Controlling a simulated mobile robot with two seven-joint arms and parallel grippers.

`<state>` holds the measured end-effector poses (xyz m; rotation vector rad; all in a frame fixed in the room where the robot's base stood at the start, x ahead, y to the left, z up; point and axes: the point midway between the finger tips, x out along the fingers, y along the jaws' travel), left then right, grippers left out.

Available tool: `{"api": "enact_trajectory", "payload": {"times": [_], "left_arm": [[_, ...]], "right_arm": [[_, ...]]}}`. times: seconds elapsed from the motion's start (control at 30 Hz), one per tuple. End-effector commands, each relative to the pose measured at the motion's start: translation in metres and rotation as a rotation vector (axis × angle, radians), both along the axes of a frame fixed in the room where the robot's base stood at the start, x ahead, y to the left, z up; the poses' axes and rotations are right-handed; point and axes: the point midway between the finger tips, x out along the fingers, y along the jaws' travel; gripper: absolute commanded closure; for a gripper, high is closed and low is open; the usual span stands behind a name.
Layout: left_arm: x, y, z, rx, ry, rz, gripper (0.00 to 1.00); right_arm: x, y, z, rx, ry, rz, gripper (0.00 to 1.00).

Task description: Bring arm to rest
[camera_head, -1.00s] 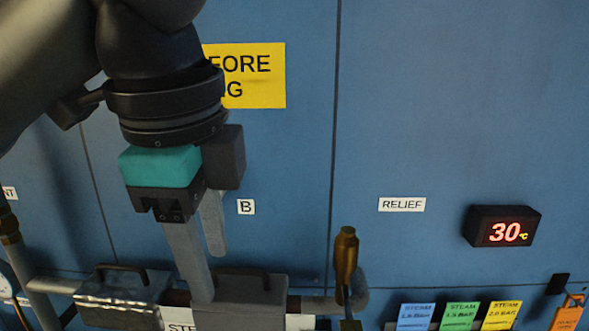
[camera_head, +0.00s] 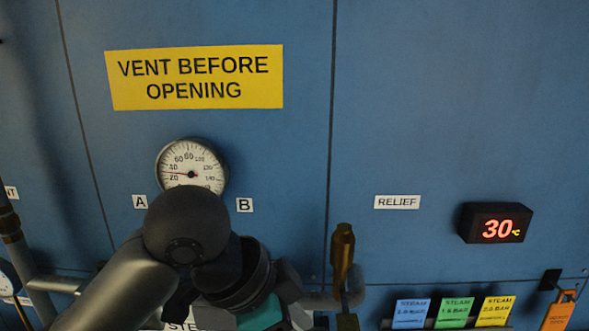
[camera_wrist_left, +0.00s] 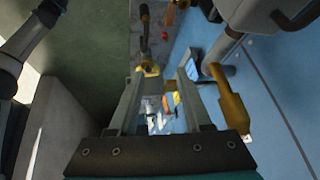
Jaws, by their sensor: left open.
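My left arm (camera_head: 130,285) comes in from the lower left in the head view, in front of the blue panel. Its wrist and teal gripper body (camera_head: 262,313) are low in the picture. The fingers are hidden or out of frame there. In the left wrist view my left gripper (camera_wrist_left: 160,75) has its two grey fingers apart with nothing held between them. A brass valve (camera_wrist_left: 232,105) shows just right of the fingers, apart from them as far as I can tell. My right gripper is not in view.
The blue panel carries a round gauge (camera_head: 192,165), a yellow sign (camera_head: 196,78) and a display reading 30 (camera_head: 497,222). The brass relief valve (camera_head: 342,255) stands right of my gripper. Coloured steam cards (camera_head: 453,312) and an orange tag (camera_head: 560,311) are at lower right.

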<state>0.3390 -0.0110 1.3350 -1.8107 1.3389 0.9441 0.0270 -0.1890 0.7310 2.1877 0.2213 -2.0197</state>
Motion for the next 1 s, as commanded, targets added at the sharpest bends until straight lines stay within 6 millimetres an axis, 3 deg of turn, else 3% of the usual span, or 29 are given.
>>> {"api": "enact_trajectory", "payload": {"times": [0.27, 0.47, 0.77, 1.0], "left_arm": [[0.0, -0.002, -0.053, -0.154, 0.068, 0.22, 0.51], [-0.004, 0.014, -0.095, -0.209, 0.113, 0.423, 0.51], [-0.033, 0.065, -0.166, -0.176, 0.178, 0.763, 0.51], [-0.077, 0.12, -0.214, -0.058, 0.208, 1.002, 0.51]], "right_arm": [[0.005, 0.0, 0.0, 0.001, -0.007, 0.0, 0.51], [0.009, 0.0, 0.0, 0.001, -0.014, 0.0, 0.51], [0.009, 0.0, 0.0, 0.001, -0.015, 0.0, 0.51], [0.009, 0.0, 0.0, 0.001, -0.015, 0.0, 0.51]]}}
